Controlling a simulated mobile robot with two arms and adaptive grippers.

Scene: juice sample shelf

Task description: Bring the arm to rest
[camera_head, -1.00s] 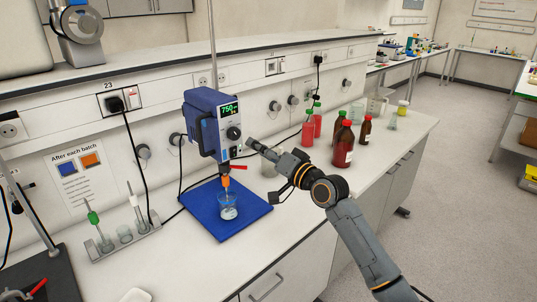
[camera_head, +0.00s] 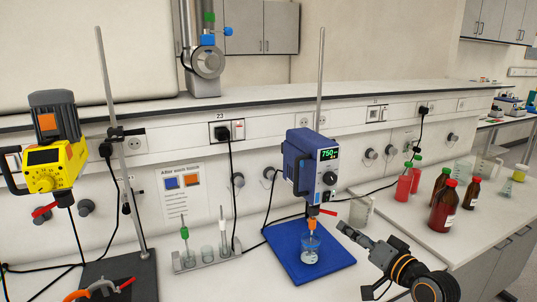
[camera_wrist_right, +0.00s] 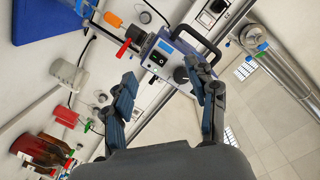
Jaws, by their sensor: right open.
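My right gripper (camera_head: 355,260) is open and empty at the lower right of the head view, above the bench's front part. In the head view it is to the right of the blue stirrer (camera_head: 300,165), apart from it. The stirrer's display reads 750. In the right wrist view my gripper (camera_wrist_right: 160,72) has its fingers spread, with nothing between them; the stirrer (camera_wrist_right: 165,58) shows beyond them. Below the stirrer, an orange chuck and shaft go down into a glass beaker (camera_head: 310,254) on a blue mat (camera_head: 287,262). My left gripper is not in view.
Red and brown bottles (camera_head: 443,207) and clear glassware stand on the bench right of my arm. A rack (camera_head: 190,262) with small tools is left of the mat. A yellow stirrer (camera_head: 60,165) on a stand is far left. The aisle at the right looks clear.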

